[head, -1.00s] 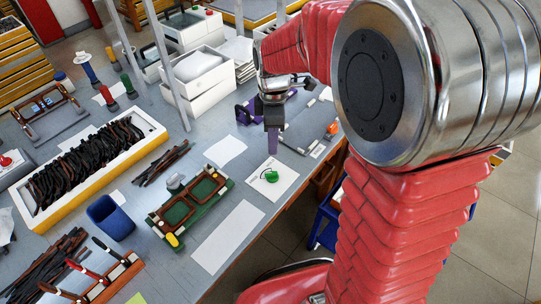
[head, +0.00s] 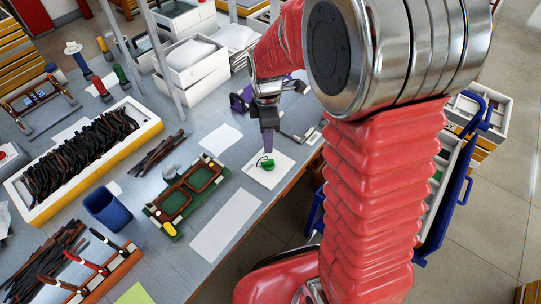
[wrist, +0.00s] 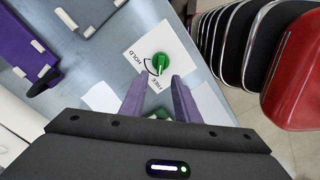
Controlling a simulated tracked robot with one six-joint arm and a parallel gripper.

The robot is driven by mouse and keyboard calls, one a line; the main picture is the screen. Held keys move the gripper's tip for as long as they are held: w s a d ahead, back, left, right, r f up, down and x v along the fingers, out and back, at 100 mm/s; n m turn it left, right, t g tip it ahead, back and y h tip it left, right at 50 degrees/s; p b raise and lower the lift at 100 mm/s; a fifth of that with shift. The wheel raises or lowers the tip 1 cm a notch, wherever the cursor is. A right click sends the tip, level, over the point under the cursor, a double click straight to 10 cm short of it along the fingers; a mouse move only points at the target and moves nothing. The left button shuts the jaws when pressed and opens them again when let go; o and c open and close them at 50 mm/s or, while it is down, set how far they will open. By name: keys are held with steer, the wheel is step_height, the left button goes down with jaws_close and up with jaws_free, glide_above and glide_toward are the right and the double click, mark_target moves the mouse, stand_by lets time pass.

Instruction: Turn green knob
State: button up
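The green knob (head: 267,163) sits on a white card (head: 280,171) near the table's front edge. In the wrist view the green knob (wrist: 164,63) is round with a pale line across it. Its card (wrist: 142,48) has a black curved arrow and the words HOLD and FREE, seen upside down. My gripper (head: 267,150) points down just above the knob, its purple fingers overlapping the knob's far side in the head view. In the wrist view my gripper (wrist: 158,78) is open, its two fingers apart, with the knob just beyond the tips. Contact cannot be told.
A green fixture with brown eyeglass frames (head: 187,193) lies left of the card. A blank white sheet (head: 226,224) lies in front. A purple fixture (head: 240,101) stands behind. A blue cup (head: 108,209) and a white-and-yellow tray of dark frames (head: 148,127) are further left.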

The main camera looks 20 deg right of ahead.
mark_target(268, 160)
step_height(268, 160, down, 9)
steer(key=shift+f, duration=0.1)
stand_by(0.3)
